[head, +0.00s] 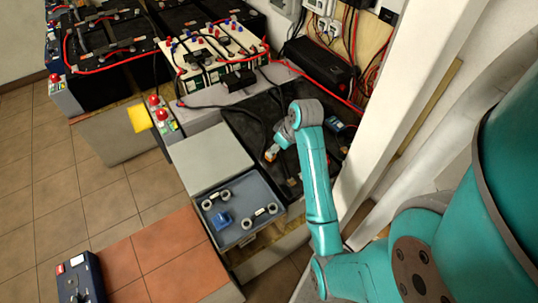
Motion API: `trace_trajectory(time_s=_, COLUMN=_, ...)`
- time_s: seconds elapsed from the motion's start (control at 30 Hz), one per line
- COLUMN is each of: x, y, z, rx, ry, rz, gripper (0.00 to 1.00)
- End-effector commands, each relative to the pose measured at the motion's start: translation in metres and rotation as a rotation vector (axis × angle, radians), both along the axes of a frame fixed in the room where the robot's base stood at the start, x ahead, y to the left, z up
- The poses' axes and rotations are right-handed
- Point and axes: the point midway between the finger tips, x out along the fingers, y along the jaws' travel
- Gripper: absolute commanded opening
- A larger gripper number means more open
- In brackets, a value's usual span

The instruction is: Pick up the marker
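I cannot pick out a marker with certainty. My gripper (281,140) is at the end of the teal arm, over the dark surface behind the blue-grey tray. It is small and partly hidden by the wrist, so its fingers cannot be made out. A small pale and reddish object (271,153) shows right by it; I cannot tell whether the two touch. A small blue object (334,124) lies on the dark surface to the right of the wrist.
Batteries with red and black cables (222,52) stand behind. A white post (392,110) rises close right of my arm. Tiled floor is open at left.

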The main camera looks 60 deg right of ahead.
Motion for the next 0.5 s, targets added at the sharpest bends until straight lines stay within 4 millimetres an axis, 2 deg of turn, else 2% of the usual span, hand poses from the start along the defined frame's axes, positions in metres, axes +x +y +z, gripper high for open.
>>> trace_trajectory(time_s=0.1, x=0.005, y=-0.001, z=-0.013, rx=0.001, ry=0.001, rz=0.000, gripper=0.62)
trace_trajectory(time_s=0.33, x=0.011, y=-0.003, z=-0.026, rx=0.001, ry=0.001, rz=0.000, gripper=0.62)
trace_trajectory(time_s=0.5, x=0.022, y=-0.007, z=-0.048, rx=0.001, ry=0.002, rz=0.000, gripper=0.62)
